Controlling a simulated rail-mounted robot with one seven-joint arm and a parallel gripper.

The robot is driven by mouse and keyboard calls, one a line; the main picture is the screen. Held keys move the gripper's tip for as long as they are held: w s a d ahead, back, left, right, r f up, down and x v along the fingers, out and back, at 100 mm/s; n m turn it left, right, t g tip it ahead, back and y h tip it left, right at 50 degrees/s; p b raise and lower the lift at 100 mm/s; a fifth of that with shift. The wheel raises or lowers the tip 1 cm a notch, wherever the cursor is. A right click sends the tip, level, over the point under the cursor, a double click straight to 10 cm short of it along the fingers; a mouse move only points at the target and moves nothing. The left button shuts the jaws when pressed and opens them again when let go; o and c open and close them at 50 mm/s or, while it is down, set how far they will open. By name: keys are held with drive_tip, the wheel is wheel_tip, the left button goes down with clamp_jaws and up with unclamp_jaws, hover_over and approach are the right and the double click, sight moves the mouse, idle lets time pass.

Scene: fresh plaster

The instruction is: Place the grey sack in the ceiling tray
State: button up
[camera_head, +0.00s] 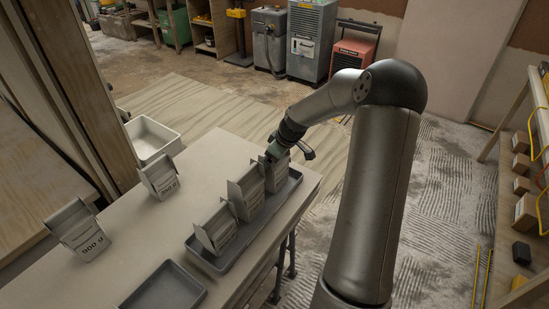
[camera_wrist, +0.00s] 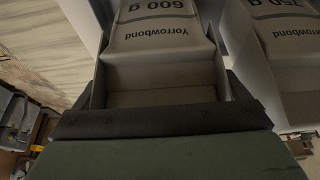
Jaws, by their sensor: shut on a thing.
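My gripper (camera_head: 281,148) is shut at the far end of the long grey tray (camera_head: 218,265) on the bench. In the wrist view my gripper (camera_wrist: 160,120) is against an open-topped grey holder (camera_wrist: 160,82) with a grey sack (camera_wrist: 162,32) marked "Yorrowbond 600 g". In the head view this holder (camera_head: 277,174) is partly hidden by my gripper and appears to be in the tray. Two similar packs, a middle one (camera_head: 248,196) and a near one (camera_head: 216,232), stand in the same tray. I cannot tell which tray is the ceiling tray.
Two more packs stand on the bench at left: one (camera_head: 161,182) and one marked 900 g (camera_head: 82,235). An empty dark tray (camera_head: 164,290) lies at the front. A white tub (camera_head: 150,137) is behind the bench. A neighbouring sack (camera_wrist: 293,40) sits close at right in the wrist view.

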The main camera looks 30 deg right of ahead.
drive_tip(key=shift+f, duration=0.1)
drive_tip(key=o, duration=1.2)
drive_tip(key=shift+r, duration=0.2)
drive_tip(key=b+v, duration=0.1)
drive_tip(key=v, duration=0.9)
drive_tip(key=s+a+m+g, duration=0.1)
drive_tip(key=s+a+m, duration=0.1)
drive_tip(key=s+a, duration=0.4)
drive_tip(key=s+a+r+m+g+h, duration=0.1)
drive_tip(key=s+a, duration=0.5)
drive_tip(key=s, duration=0.7)
drive_tip(key=s+a+m+g+h, duration=0.1)
drive_tip(key=s+a+m, duration=0.1)
drive_tip(key=s+a, duration=0.5)
drive_tip(key=s, duration=0.3)
drive_tip(key=shift+s+r+m, duration=0.15)
drive_tip(key=shift+r+m, duration=0.2)
drive_tip(key=shift+m, duration=0.05)
